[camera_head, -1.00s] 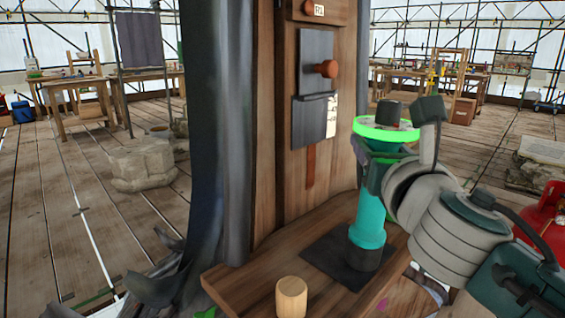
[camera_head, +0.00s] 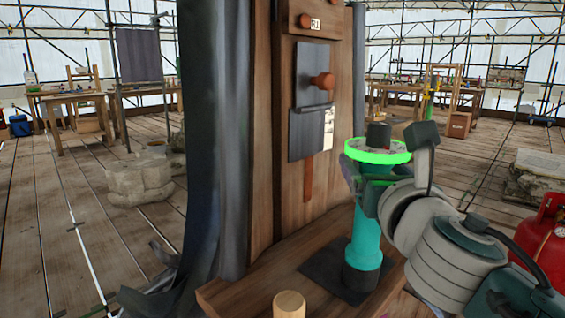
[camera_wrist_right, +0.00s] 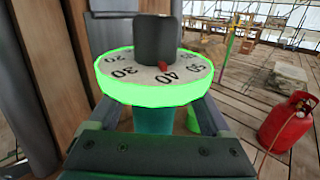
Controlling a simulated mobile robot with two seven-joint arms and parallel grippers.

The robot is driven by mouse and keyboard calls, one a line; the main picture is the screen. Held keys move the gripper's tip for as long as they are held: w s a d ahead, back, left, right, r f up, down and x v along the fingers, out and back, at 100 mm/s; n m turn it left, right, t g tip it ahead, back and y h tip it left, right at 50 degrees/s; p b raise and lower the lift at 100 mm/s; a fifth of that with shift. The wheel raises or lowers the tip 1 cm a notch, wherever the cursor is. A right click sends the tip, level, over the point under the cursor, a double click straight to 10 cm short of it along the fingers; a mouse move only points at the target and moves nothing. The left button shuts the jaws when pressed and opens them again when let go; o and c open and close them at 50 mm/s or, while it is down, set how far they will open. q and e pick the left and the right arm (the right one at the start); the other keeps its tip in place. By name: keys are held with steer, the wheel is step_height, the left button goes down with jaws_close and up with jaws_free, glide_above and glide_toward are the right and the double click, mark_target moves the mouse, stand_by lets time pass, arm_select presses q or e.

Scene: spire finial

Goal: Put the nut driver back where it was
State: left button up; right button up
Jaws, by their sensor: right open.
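The nut driver, as I take it, is the teal upright tool (camera_head: 366,235) with a bright green ring, a numbered white dial and a black knob on top. Its dark foot stands on a black mat (camera_head: 318,262) on the wooden ledge. In the right wrist view its green ring (camera_wrist_right: 152,92) fills the middle. My right gripper (camera_head: 365,185) is open, with its fingers on either side of the teal body just below the ring; in the right wrist view the fingers (camera_wrist_right: 155,118) are partly hidden by the ring. I cannot tell whether they touch it. My left gripper is not in view.
A wooden peg (camera_head: 289,303) stands at the ledge's front. Grey cloth (camera_head: 212,150) hangs left. A red gas cylinder (camera_head: 549,235) stands on the floor at right.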

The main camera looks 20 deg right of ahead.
steer(key=v, duration=1.2)
steer(key=s+d+f+m+g, duration=0.3)
steer(key=s+f+m+g, duration=0.35)
steer(key=m, duration=0.95)
steer(key=s+a+f+m+g+y, duration=0.6)
steer(key=s+a+m, duration=0.3)
steer(key=s+m, duration=0.2)
steer(key=shift+a+f+m+g+y, duration=0.35)
steer(key=shift+f+m+y, duration=0.3)
steer(key=shift+m, duration=0.35)
steer(key=shift+r, duration=0.2)
step_height(320, 180, up, 56)
steer(key=p, duration=5.6)
steer(key=shift+r+p, duration=0.25)
steer(key=shift+p, duration=0.1)
